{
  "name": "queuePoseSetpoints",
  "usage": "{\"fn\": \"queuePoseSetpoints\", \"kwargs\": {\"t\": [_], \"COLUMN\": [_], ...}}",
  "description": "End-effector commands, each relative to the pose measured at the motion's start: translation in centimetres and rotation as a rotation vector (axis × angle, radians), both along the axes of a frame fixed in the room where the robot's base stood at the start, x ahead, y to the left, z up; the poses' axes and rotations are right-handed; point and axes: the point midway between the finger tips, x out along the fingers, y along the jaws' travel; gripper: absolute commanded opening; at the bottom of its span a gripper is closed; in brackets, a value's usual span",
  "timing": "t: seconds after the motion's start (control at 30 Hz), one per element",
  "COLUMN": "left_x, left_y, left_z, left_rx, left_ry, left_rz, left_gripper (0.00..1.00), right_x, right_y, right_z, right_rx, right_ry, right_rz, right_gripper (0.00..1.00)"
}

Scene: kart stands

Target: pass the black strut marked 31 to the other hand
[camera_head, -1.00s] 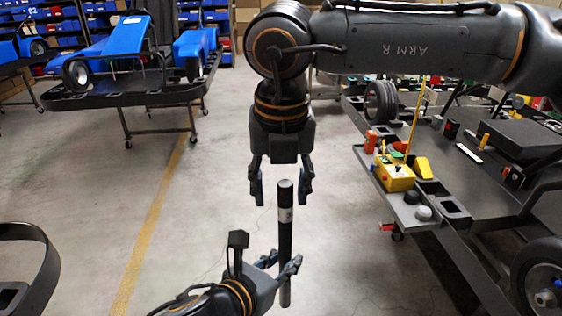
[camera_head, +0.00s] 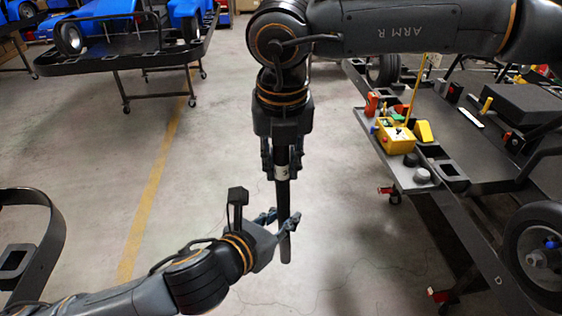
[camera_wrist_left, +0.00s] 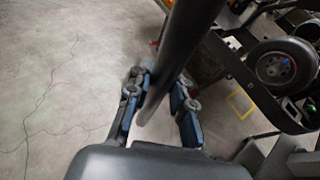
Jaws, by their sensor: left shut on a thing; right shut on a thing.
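My right gripper (camera_head: 281,168) points down from above and is shut on the strut's upper end. My left gripper (camera_head: 278,221) comes from the lower left and is shut on the strut lower down. In the left wrist view the strut (camera_wrist_left: 178,55) runs between the fingers of my left gripper (camera_wrist_left: 158,108). The strut's top is hidden by the right gripper.
A grey kart stand on the right carries a tray (camera_head: 405,178) with a yellow box (camera_head: 395,138) and small parts. A wheel (camera_head: 541,258) is at the lower right. Another stand with a blue kart (camera_head: 110,20) is at the back left. Open floor surrounds the strut.

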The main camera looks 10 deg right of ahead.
Motion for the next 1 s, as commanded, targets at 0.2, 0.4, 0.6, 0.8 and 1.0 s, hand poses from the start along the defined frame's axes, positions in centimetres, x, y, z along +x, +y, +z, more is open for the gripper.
{"fn": "queuePoseSetpoints", "kwargs": {"t": [0.2,0.4,0.6,0.8,1.0], "left_x": [-0.2,-0.1,-0.3,-1.6,-3.0], "left_y": [-0.3,-0.2,0.3,2.2,4.3], "left_z": [0.2,0.2,-2.2,-9.7,-17.3], "left_rx": [-0.005,-0.003,0.018,0.088,0.115], "left_ry": [-0.004,-0.003,0.049,0.215,0.403], "left_rz": [-0.009,-0.007,0.011,0.067,0.168], "left_gripper": [0.49,0.49,0.49,0.49,0.49], "right_x": [-0.1,-0.1,-0.1,-0.1,-0.1], "right_y": [0.4,0.3,0.3,0.3,0.3], "right_z": [0.1,0.1,0.1,0.1,0.1], "right_rx": [0.013,0.01,0.009,0.009,0.009], "right_ry": [-0.001,0.0,0.0,0.0,0.0], "right_rz": [0.004,0.003,0.002,0.002,0.002], "right_gripper": [0.0,0.0,0.0,0.0,0.0]}}
